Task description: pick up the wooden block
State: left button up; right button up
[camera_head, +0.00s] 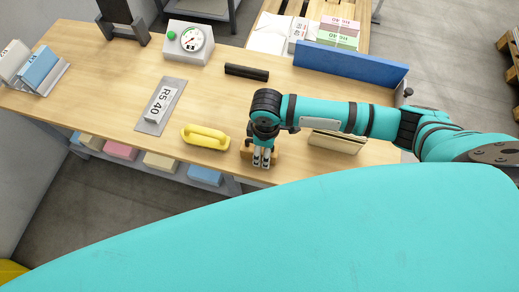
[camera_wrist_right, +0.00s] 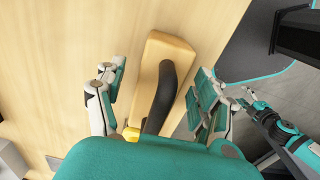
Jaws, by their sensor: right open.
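The wooden block (camera_wrist_right: 165,50) is tan and oblong with rounded edges, and a black curved handle runs along its top. In the right wrist view it lies on the table between the fingers of my right gripper (camera_wrist_right: 157,88), with a gap on each side. In the head view my right gripper (camera_head: 262,158) points down over the block (camera_head: 246,151) near the table's front edge and hides most of it. The right gripper is open and empty. My left arm shows small at the right of the right wrist view; its gripper (camera_wrist_right: 252,102) is too small to read.
On the wooden table (camera_head: 110,75), a yellow handled tool (camera_head: 205,136) lies left of the block. A tan slab (camera_head: 337,141) lies to its right under my right arm. A label plate (camera_head: 160,105), black bar (camera_head: 246,72), gauge box (camera_head: 188,42) and blue divider (camera_head: 350,62) stand around.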

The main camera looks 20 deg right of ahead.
notch_tip(320, 180, down, 2)
jog(key=shift+f, duration=0.2)
grip_shut()
dwell(0.4)
jog(key=shift+r, duration=0.15)
jog(key=shift+w+r, duration=0.1)
jog(key=shift+r, duration=0.4)
notch_tip(320, 180, up, 2)
jog(key=shift+r, duration=0.15)
jog(key=s+a+r, duration=0.1)
jog(key=s+a, duration=0.2)
jog(key=s, duration=0.5)
jog(key=s+a+r, duration=0.1)
jog(key=s+a, duration=0.2)
jog(key=s, duration=0.4)
jog(key=w+d+r+m+p, duration=0.1)
jog(key=w+d+r+m, duration=0.4)
jog(key=r, duration=0.6)
jog(key=w+d+r+m+p, duration=0.1)
jog(key=w+d+r+m, duration=0.5)
jog(key=r, duration=0.5)
jog(key=shift+w+d+m, duration=0.3)
jog(key=shift+w+d, duration=0.15)
jog(key=shift+w, duration=0.75)
